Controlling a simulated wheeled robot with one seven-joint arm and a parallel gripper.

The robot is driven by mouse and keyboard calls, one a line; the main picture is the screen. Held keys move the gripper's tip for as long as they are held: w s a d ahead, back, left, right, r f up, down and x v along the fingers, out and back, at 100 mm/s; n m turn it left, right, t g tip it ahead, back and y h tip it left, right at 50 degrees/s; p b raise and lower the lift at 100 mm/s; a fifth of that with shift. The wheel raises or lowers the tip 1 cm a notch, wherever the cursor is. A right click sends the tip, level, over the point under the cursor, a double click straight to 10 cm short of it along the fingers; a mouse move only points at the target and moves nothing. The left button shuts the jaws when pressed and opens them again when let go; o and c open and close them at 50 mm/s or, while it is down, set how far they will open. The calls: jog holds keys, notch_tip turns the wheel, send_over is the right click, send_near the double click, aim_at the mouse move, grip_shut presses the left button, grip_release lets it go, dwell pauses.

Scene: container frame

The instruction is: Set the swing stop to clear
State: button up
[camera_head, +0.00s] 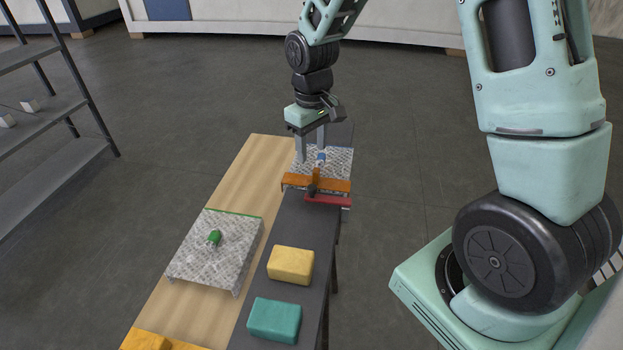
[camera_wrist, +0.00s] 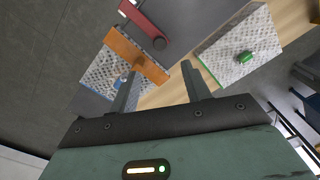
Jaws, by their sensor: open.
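A speckled grey plate (camera_head: 340,163) at the far end of the bench carries an orange bar (camera_head: 333,185) across its near edge. A red bar (camera_head: 328,201) lies just in front of it, and a brown upright piece (camera_head: 316,182) stands at the orange bar. The frames do not make clear which part is the swing stop.
A second speckled plate (camera_head: 190,255) with a green piece (camera_head: 214,238) sits on the wooden board (camera_head: 219,190). A yellow block (camera_head: 291,265) and a teal block (camera_head: 274,320) lie on the dark strip (camera_head: 305,225). Shelves (camera_head: 45,120) stand left, with clear floor between.

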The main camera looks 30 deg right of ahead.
aim_at(312, 187)
notch_tip(312, 187, down, 11)
jog(key=shift+f+p, duration=0.2)
jog(key=shift+p, duration=0.7)
grip_shut()
